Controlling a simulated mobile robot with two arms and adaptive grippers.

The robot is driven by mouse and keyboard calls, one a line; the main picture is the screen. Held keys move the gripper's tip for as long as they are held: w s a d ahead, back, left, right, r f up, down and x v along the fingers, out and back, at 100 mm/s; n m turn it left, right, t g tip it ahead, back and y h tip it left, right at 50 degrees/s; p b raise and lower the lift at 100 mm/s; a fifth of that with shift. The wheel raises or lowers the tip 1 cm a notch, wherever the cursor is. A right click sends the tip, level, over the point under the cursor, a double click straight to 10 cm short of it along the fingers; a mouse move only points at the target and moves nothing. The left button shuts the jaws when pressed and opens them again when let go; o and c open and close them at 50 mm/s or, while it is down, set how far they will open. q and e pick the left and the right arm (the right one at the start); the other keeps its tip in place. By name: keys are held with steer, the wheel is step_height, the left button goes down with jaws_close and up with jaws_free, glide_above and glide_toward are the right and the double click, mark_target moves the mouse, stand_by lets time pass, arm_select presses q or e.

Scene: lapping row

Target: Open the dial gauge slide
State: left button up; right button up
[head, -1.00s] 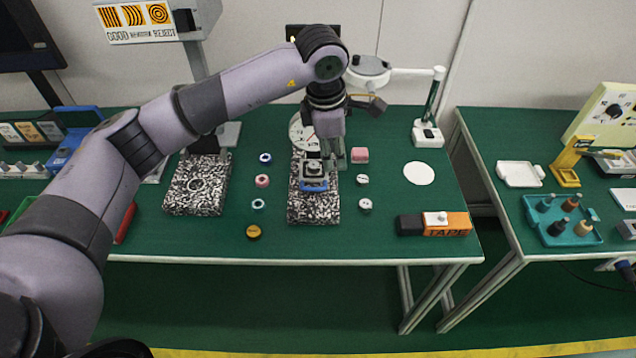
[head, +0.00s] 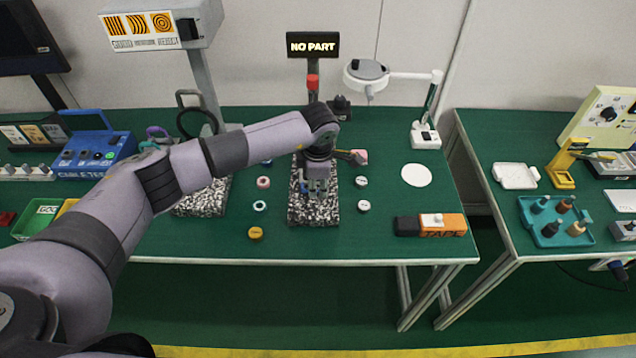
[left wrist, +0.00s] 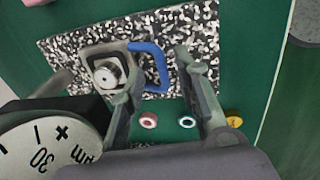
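The dial gauge's face (left wrist: 45,140), marked 30 and µm, shows at the lower left of the left wrist view; my arm hides it in the head view. The speckled granite plate (head: 312,216) lies under my left gripper (head: 315,188). On it is a grey slide block with a round metal knob (left wrist: 106,72) and a blue loop handle (left wrist: 160,66). In the left wrist view my left gripper (left wrist: 158,72) is open, its fingertips apart on either side of the handle's right part. I cannot tell whether they touch it. My right gripper is out of view.
Small coloured rings and discs (head: 263,183) lie left of the plate, and white discs (head: 362,205) right of it. A second granite block (head: 205,203) is at left. A lit NO PART sign (head: 313,45) stands behind.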

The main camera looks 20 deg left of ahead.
arm_select(q)
steer(key=shift+w+f, duration=0.15)
steer(key=shift+f, duration=0.9)
jaws_close()
